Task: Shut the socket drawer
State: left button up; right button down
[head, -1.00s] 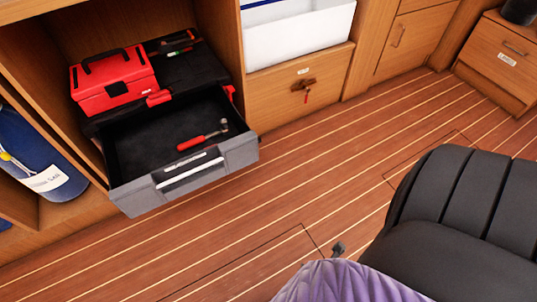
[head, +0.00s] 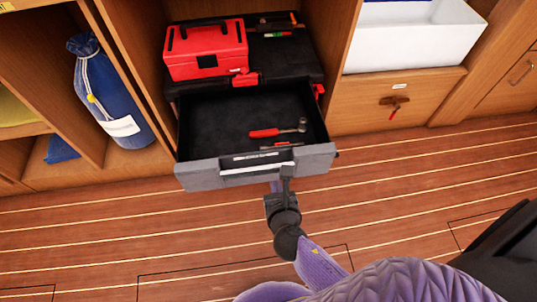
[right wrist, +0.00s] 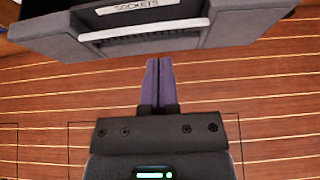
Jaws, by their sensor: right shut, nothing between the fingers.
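The socket drawer (head: 200,172) is pulled out of the black tool chest in the cubby. It has a grey front with a pale handle bar and a label, which reads SOCKETS in the right wrist view (right wrist: 230,28). A red-handled ratchet (head: 265,132) and another red tool lie inside it. My right gripper (head: 282,183) is at the drawer front, just below the handle. In the right wrist view its fingers (right wrist: 158,62) are together and empty, pointing at the drawer front; I cannot tell whether they touch it. My left gripper is not in view.
A red toolbox (head: 205,52) sits on the black chest (head: 290,68). A blue bag (head: 105,95) stands in the left cubby. A white bin (head: 410,45) sits above a wooden drawer with a key (head: 390,108). The plank floor in front is clear.

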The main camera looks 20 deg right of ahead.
aim_at(268, 154)
jog(key=b+x, duration=0.1)
jog(key=x, duration=0.2)
jog(key=b+x, duration=0.2)
jog(key=x, duration=0.1)
jog(key=b+x, duration=0.1)
jog(key=x, duration=0.2)
jog(key=shift+w+d+r, duration=0.2)
jog(key=shift+w, duration=0.35)
jog(key=shift+w+d+r, duration=0.1)
jog(key=shift+w, duration=0.35)
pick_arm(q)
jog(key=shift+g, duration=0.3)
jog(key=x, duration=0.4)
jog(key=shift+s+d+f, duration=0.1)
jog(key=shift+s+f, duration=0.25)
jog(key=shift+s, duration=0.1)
pick_arm(e)
jog(key=shift+w, duration=0.1)
